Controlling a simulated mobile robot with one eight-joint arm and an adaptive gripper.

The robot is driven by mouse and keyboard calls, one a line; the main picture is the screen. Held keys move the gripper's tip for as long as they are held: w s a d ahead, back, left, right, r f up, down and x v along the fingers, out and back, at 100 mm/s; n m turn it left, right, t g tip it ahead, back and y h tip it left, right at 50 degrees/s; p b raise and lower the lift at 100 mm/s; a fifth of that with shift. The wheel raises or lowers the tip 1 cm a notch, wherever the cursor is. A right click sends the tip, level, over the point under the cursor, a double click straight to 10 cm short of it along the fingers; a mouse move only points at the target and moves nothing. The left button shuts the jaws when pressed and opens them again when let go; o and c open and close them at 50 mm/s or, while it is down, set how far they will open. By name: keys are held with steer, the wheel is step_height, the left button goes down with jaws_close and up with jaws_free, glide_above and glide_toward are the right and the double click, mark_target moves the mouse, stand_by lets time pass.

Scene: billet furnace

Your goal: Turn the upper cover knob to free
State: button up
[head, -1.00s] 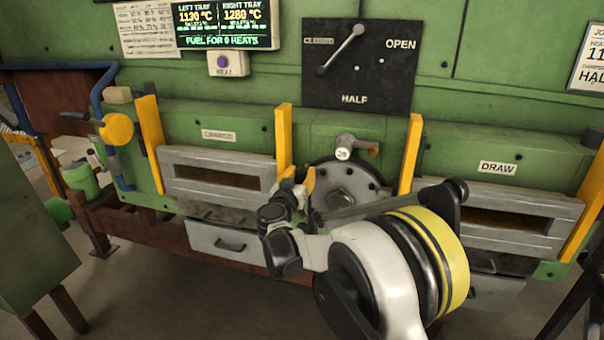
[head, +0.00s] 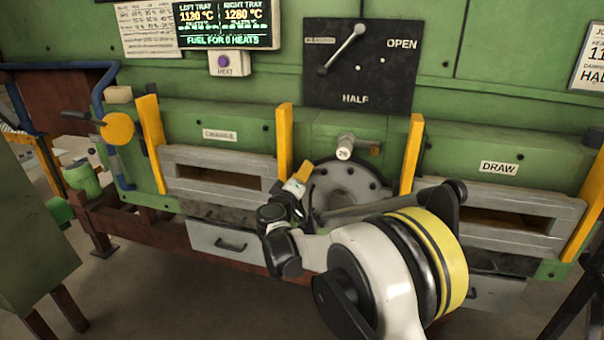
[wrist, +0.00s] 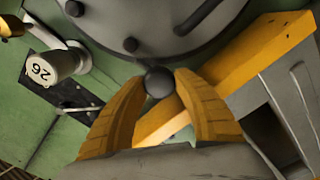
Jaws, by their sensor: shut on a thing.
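A dark round knob (wrist: 159,82) sits between the yellow fingertips of my gripper (wrist: 160,88) at the rim of the round grey cover in the wrist view. The fingers are shut on it. The bolted cover (wrist: 160,25) fills the top of that view and shows in the head view (head: 345,188), partly behind my arm. In the head view my gripper (head: 298,180) is at the cover's left edge and hides the knob. I cannot tell how far the knob is turned.
A grey peg tagged 26 (head: 345,148) stands out above the cover. Yellow upright bars (head: 285,140) (head: 411,155) flank the cover. Slotted grey doors (head: 215,158) (head: 540,205) lie to both sides. A black dial plate (head: 360,85) with a pointer hangs above.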

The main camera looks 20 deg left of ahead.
steer(key=n, duration=0.4)
steer(key=shift+n, duration=1.9)
steer(key=o, duration=0.9)
steer(key=shift+f, duration=0.1)
steer(key=s, duration=1.2)
